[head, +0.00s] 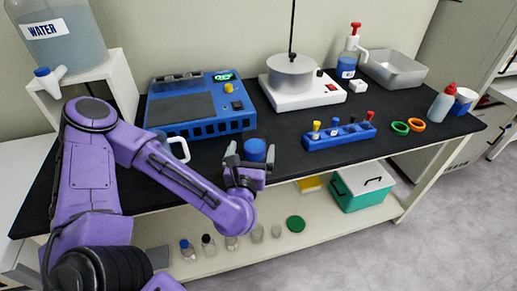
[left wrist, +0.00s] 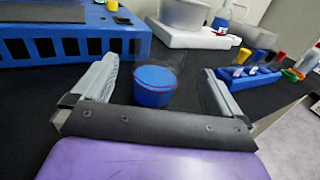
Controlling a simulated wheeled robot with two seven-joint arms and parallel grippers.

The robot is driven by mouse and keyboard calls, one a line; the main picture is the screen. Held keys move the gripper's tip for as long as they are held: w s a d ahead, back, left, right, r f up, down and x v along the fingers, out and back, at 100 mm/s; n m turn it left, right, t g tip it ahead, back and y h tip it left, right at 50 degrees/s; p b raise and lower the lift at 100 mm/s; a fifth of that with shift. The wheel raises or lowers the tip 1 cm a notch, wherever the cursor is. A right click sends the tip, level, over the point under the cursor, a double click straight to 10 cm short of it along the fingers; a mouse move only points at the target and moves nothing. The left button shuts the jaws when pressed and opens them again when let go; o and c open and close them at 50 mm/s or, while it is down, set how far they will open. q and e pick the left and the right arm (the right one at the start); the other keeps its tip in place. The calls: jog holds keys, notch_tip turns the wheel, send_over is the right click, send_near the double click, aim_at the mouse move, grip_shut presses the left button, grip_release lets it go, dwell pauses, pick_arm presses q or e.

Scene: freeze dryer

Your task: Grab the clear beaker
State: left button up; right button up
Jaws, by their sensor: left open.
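A clear beaker with blue contents (head: 256,150) stands on the black bench top near its front edge. It also shows in the left wrist view (left wrist: 153,88), upright, with a faint transparent wall rising above the blue. My left gripper (head: 250,158) is open, with one grey finger on each side of the beaker. In the left wrist view the fingers (left wrist: 158,75) have visible gaps to the beaker on both sides, so they look apart from it. The lower front of the beaker is partly hidden by the gripper in the head view. My right gripper is not in view.
A blue device (head: 201,127) stands behind left, and a white hot plate (head: 303,97) with a metal pot behind right. A blue tube rack (head: 339,138) is close to the right. A white handle (head: 178,147) shows behind my arm. Small vessels stand on the lower shelf (head: 340,222).

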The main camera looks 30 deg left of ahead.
aim_at(256, 129)
pick_arm(q)
jog(key=shift+w+a+r+p, duration=0.2)
jog(key=shift+w+a+p, duration=0.15)
jog(key=shift+w+p, duration=0.5)
jog(key=x, duration=0.2)
jog(key=p+x, duration=0.1)
jog(key=x, duration=0.1)
jog(key=p+x, duration=0.1)
jog(key=x, duration=0.1)
jog(key=shift+f, duration=0.35)
jog(key=c, duration=1.2)
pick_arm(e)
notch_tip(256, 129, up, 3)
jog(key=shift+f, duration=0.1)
pick_arm(q)
jog(key=shift+o, duration=0.2)
jog(key=shift+r, duration=0.2)
